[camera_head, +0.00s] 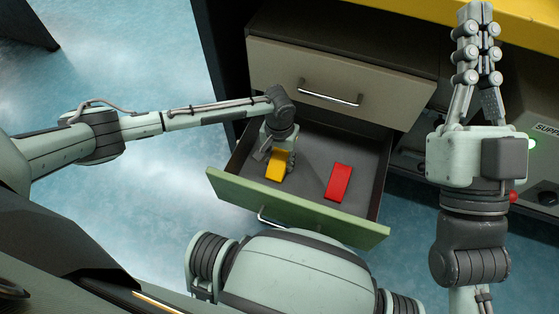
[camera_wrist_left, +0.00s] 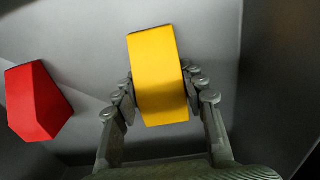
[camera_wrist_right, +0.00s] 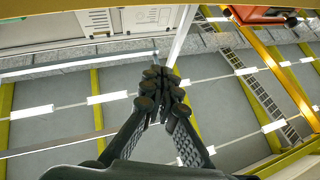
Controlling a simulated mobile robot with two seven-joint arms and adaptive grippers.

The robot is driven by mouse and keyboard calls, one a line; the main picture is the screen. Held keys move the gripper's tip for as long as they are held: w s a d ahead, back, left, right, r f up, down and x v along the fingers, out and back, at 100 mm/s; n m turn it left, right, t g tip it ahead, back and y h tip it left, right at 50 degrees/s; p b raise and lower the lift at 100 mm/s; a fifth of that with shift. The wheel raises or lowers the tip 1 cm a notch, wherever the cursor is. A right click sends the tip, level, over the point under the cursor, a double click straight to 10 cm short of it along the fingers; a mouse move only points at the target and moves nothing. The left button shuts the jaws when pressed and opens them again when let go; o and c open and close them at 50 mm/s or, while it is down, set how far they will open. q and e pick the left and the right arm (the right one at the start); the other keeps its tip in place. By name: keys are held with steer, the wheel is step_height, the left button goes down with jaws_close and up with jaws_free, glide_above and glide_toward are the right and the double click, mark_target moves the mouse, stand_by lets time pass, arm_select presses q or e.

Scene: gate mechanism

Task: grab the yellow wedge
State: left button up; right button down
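The yellow wedge (camera_head: 277,164) is at the left side of the open drawer (camera_head: 300,205). My left gripper (camera_head: 279,150) reaches down into the drawer over it. In the left wrist view the yellow wedge (camera_wrist_left: 158,75) is between the two fingers of my left gripper (camera_wrist_left: 160,92), with finger pads against both its sides. I cannot tell whether the wedge is lifted off the drawer floor. My right gripper (camera_head: 475,10) is raised at the right, its fingers together and empty; its fingertips also meet in the right wrist view (camera_wrist_right: 162,75).
A red wedge (camera_head: 339,182) lies in the drawer, right of the yellow one, with bare floor between. The green drawer front and dark walls enclose both. A closed drawer (camera_head: 335,85) with a metal handle is above. A grey unit stands at the right.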

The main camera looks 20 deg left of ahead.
arm_select(q)
steer(key=c, duration=0.5)
steer(key=shift+r, duration=0.1)
